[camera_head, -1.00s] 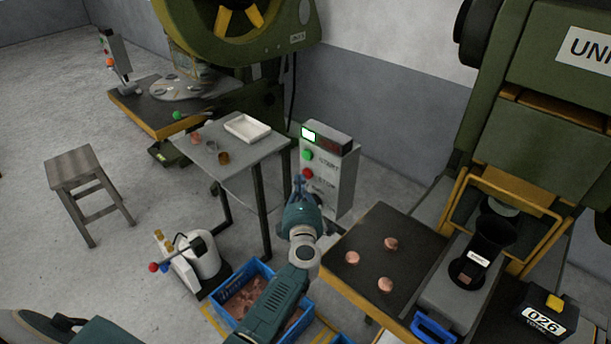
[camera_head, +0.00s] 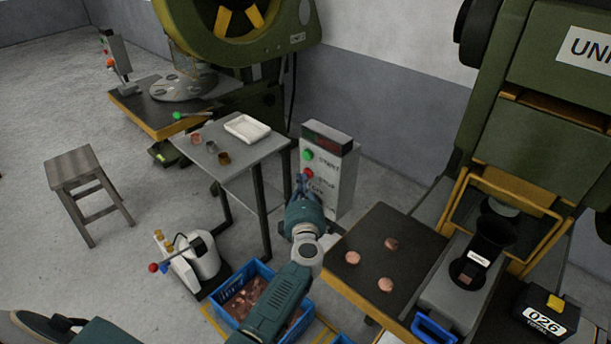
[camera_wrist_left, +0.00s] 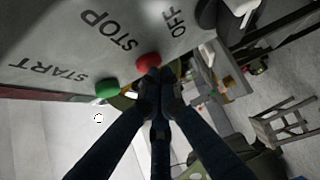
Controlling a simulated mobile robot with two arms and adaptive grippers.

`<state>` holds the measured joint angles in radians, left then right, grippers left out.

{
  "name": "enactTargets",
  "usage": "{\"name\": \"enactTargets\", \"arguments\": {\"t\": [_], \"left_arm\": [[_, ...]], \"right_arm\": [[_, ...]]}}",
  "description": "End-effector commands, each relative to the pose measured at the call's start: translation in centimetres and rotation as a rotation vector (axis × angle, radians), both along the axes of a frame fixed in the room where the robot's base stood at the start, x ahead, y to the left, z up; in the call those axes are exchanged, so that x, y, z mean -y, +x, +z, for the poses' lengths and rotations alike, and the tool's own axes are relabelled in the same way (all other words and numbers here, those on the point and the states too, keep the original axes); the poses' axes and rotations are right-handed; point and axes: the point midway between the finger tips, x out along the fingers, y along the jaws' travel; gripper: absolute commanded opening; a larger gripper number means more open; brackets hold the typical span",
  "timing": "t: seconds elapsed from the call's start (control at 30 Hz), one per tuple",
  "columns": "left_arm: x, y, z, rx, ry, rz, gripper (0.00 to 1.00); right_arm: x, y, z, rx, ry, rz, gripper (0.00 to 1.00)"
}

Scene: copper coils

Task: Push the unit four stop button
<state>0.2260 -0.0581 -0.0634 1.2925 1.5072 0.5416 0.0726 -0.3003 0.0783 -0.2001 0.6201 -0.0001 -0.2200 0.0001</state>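A grey control box (camera_head: 342,173) stands beside the small table, with a green START button (camera_head: 307,155) and a red STOP button (camera_head: 308,174). The display on top of the box is dark red. My left gripper (camera_head: 303,181) is at the front of the box by the red button. In the left wrist view, my left gripper (camera_wrist_left: 158,74) has its fingertips together at the edge of the red STOP button (camera_wrist_left: 148,62); I cannot tell if they press it. The green START button (camera_wrist_left: 107,88) is beside it. My right gripper is not in view.
The press bed (camera_head: 345,237) with several copper discs is right of my left arm. A blue crate (camera_head: 228,306) is below the arm. A small table (camera_head: 262,146) with a white tray (camera_head: 247,127) is left of the box. A stool (camera_head: 75,167) stands farther left.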

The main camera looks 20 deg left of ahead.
Motion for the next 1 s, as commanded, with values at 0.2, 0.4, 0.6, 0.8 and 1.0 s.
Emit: {"name": "enactTargets", "arguments": {"t": [0.2, 0.4, 0.6, 0.8, 1.0], "left_arm": [[-0.2, -0.7, 0.2, 0.0, 0.001, -0.002, 0.0], [-0.5, -1.6, 0.1, 0.0, 0.0, -0.002, 0.0], [-0.5, -1.7, 0.1, 0.001, 0.0, -0.001, 0.0], [-0.7, -2.2, 0.1, 0.0, 0.001, 0.0, 0.0], [-1.4, -4.1, 0.2, -0.001, 0.002, 0.0, 0.0]], "right_arm": [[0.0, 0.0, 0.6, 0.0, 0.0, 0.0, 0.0], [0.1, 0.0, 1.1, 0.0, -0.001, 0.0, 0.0], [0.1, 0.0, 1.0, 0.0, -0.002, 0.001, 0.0], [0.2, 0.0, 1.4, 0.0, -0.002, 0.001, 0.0], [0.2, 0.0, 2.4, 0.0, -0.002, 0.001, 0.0]]}}
